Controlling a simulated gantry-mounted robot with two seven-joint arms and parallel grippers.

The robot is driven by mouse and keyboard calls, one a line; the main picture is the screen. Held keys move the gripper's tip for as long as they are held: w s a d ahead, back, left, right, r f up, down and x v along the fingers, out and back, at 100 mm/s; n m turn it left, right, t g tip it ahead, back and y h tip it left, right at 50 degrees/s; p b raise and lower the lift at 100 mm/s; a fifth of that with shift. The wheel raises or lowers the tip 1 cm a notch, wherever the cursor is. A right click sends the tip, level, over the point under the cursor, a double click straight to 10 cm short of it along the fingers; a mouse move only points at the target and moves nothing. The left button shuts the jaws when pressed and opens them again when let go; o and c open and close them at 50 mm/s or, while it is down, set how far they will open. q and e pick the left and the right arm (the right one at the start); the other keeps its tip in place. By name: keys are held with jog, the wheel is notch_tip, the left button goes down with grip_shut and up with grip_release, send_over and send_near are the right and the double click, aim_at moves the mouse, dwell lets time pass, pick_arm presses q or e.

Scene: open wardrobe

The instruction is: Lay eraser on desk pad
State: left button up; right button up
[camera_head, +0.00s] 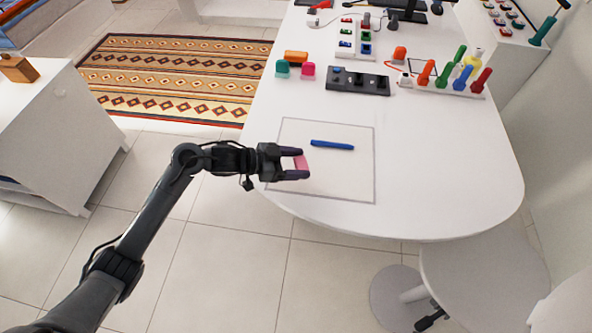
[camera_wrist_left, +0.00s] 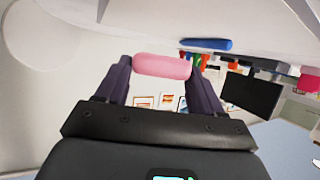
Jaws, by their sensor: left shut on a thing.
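The pink eraser (camera_head: 299,162) is held between the fingers of my left gripper (camera_head: 302,163), which is shut on it. It also shows in the left wrist view as a rounded pink block (camera_wrist_left: 162,67) between the two dark fingers. In the head view the eraser appears over the left part of the desk pad (camera_head: 345,185), a pale square with a grey outline at the desk's near left edge. I cannot tell whether the eraser touches the pad. A blue marker (camera_head: 332,145) lies on the pad to the right of the gripper. My right gripper is not in view.
A dark tray (camera_head: 345,86), an orange block (camera_head: 296,57) and green and pink pieces stand behind the pad. A rack of coloured pegs (camera_head: 440,86) is at the back right. The white desk (camera_head: 450,180) is clear to the right of the pad. A stool (camera_head: 480,270) stands in front.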

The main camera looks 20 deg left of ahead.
pick_arm(q)
jog(key=shift+f+b, duration=0.35)
jog(key=shift+f, duration=1.5)
jog(key=shift+f, duration=0.2)
jog(key=o, duration=1)
jog(key=shift+r, duration=0.15)
jog(key=shift+r, duration=0.15)
jog(key=shift+s+a+r, duration=0.15)
jog(key=shift+s+a, duration=0.1)
jog(key=shift+a, duration=0.15)
jog(key=p+v, duration=0.1)
jog(key=v, duration=1)
jog(key=shift+p, duration=0.3)
